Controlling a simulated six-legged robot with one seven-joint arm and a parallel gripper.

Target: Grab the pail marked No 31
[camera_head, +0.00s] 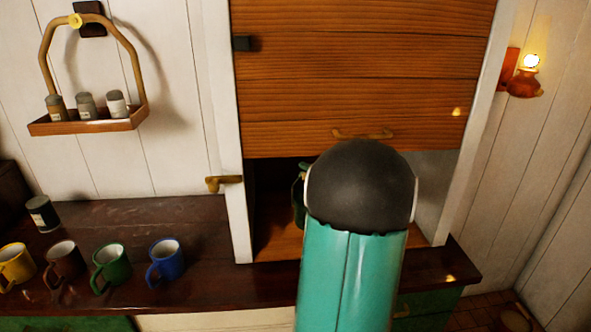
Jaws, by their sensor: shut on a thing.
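No pail marked No 31 can be made out. My own teal arm with its dark rounded joint fills the lower middle and covers most of the open cupboard (274,243). A small dark green thing (299,197) shows at the arm's left edge inside the cupboard; I cannot tell what it is, and no marking is readable. My gripper is hidden behind the arm, so its jaws and anything in them are out of sight.
A wooden shutter (350,75) with a handle (362,134) hangs above the opening. Yellow, brown, green (111,267) and blue (165,261) mugs and a dark tin (42,213) stand on the counter (150,215). A hanging shelf (90,126) holds jars. A lit lamp (525,80) is at right.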

